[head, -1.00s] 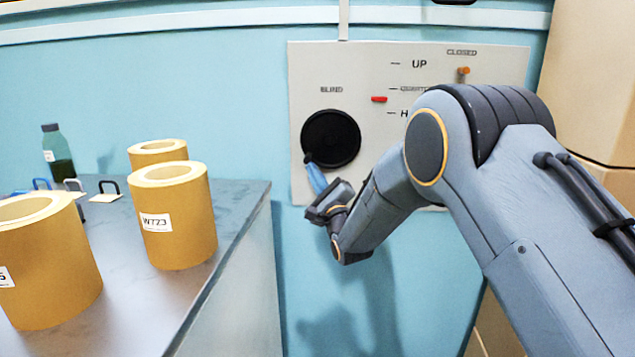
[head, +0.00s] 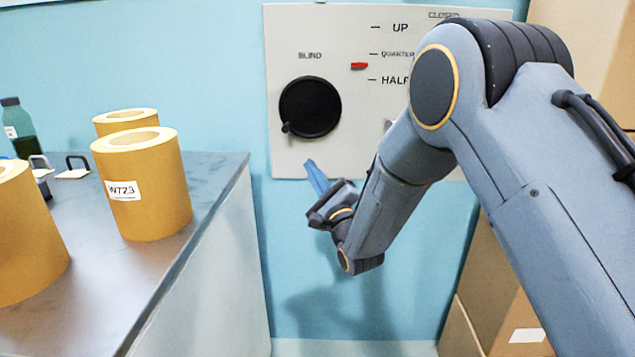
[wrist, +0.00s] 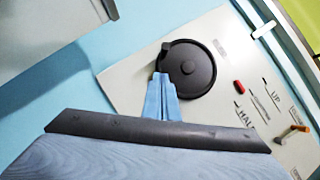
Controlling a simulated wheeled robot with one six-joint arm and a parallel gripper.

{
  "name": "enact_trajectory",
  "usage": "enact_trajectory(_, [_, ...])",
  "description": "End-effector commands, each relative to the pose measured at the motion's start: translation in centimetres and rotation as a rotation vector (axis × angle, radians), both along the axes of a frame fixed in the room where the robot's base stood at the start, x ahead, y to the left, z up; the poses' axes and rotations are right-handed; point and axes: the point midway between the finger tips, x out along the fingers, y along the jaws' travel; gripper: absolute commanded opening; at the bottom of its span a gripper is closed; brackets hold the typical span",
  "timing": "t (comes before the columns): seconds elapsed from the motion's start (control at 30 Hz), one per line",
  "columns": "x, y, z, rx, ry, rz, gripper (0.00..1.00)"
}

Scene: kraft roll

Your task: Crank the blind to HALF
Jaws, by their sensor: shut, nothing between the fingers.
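The blind's crank is a round black wheel (head: 310,107) on a pale wall panel (head: 290,30). Its small knob (head: 287,128) is at the wheel's lower left; in the wrist view the wheel (wrist: 187,70) is just beyond my fingers. A red pointer (head: 359,66) sits between the QUARTER and HALF marks, nearer QUARTER, and also shows in the wrist view (wrist: 239,87). My gripper (head: 316,177) is below the wheel, its blue fingers shut and empty. In the head view the fingertips appear apart from the knob; the wrist view (wrist: 160,97) does not show the gap clearly.
A grey table (head: 215,180) at left holds several kraft rolls, including the one marked W723 (head: 145,195), and a green bottle (head: 18,128). Cardboard boxes (head: 500,290) stand at right.

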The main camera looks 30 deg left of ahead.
Motion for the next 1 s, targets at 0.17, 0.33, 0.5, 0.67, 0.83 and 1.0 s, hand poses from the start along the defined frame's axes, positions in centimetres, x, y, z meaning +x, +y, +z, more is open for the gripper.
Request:
enact_trajectory(0.17, [-1.2, -1.6, -1.0, -0.001, 0.001, 0.0, 0.0])
enact_trajectory(0.33, [-1.5, -1.9, -1.0, -0.017, -0.029, -0.02, 0.25])
enact_trajectory(0.5, [-0.9, -0.6, -0.1, -0.129, -0.207, -0.147, 0.33])
enact_trajectory(0.67, [-0.2, 1.2, 1.0, -0.307, -0.447, -0.334, 0.33])
enact_trajectory(0.83, [0.4, 2.9, 2.0, -0.519, -0.683, -0.531, 0.33])
enact_trajectory(1.0, [0.7, 4.6, 2.9, -0.753, -0.899, -0.716, 0.33])
